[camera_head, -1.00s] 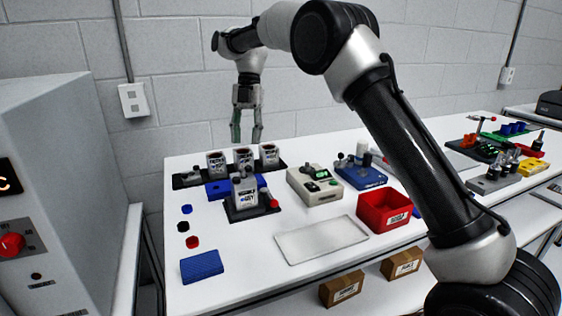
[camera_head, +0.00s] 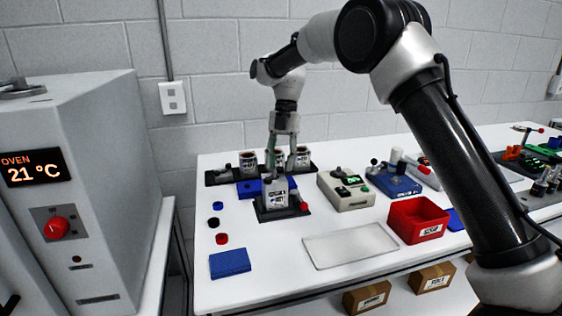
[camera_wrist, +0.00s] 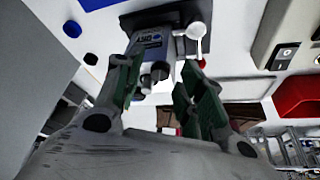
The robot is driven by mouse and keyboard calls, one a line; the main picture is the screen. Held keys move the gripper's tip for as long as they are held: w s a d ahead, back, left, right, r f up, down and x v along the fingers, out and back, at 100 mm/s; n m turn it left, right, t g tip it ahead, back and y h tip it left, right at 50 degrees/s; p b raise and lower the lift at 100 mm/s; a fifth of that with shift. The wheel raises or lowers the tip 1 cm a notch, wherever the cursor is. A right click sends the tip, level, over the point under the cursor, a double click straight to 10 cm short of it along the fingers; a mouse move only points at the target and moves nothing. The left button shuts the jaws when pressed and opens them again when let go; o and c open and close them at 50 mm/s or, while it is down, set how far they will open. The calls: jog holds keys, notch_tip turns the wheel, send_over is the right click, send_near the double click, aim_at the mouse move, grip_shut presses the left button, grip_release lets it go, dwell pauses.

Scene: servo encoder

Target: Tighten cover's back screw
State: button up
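A grey servo encoder unit (camera_head: 276,193) with a label stands upright in a black fixture (camera_head: 266,216) on the white table. In the wrist view the unit (camera_wrist: 160,48) shows just beyond the fingertips, with small dark round parts (camera_wrist: 160,70) on it; I cannot tell which is the cover's back screw. My gripper (camera_head: 283,160) points down above the unit and slightly behind it. In the wrist view its green-padded fingers (camera_wrist: 160,78) are apart, with nothing seen clamped between them. Whether a fingertip touches the unit cannot be told.
Labelled cups in a black rack (camera_head: 218,178) and a blue block (camera_head: 248,190) stand close behind. A grey device (camera_head: 346,200), red bin (camera_head: 418,229) and white tray (camera_head: 350,245) lie to the right. Small caps (camera_head: 217,206) and a blue pad (camera_head: 230,264) lie left. An oven (camera_head: 100,130) stands far left.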

grip_shut()
jog(key=shift+d+m+y, duration=0.2)
jog(key=shift+m+y, duration=0.2)
jog(key=shift+m, duration=0.7)
jog(key=m+y, duration=0.1)
jog(key=m, duration=0.1)
jog(key=shift+s+m+t, duration=0.1)
jog(key=shift+m+t, duration=0.2)
jog(key=shift+t, duration=0.1)
jog(key=shift+o, duration=1)
grip_release()
jog(key=v, duration=1.2)
